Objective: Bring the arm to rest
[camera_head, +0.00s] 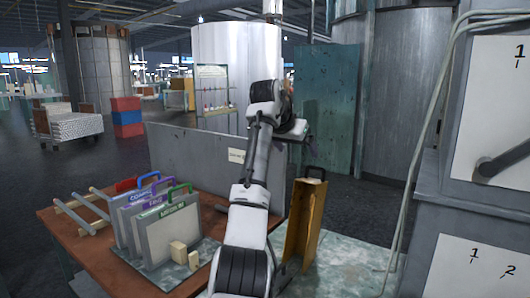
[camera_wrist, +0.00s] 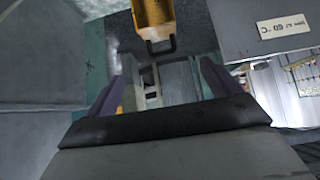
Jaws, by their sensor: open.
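My arm reaches up and away over the wooden table in the head view. My gripper (camera_head: 308,138) is at its far end, raised above the grey panel and small in that view. In the wrist view my gripper (camera_wrist: 160,78) has its two fingers spread wide apart with nothing held between them. A yellow case (camera_head: 302,225) with a black handle stands upright to the right of my arm on a mottled green-grey surface (camera_head: 350,262). The same yellow case (camera_wrist: 165,14) shows at the top of the wrist view, apart from the fingers.
Several handled, labelled boards (camera_head: 168,232) stand left of my arm on the wooden table (camera_head: 75,245), beside a rack of rods (camera_head: 82,212). A low grey panel (camera_head: 190,155) lines the table's back. A grey cabinet (camera_head: 420,240) with cables stands close on the right.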

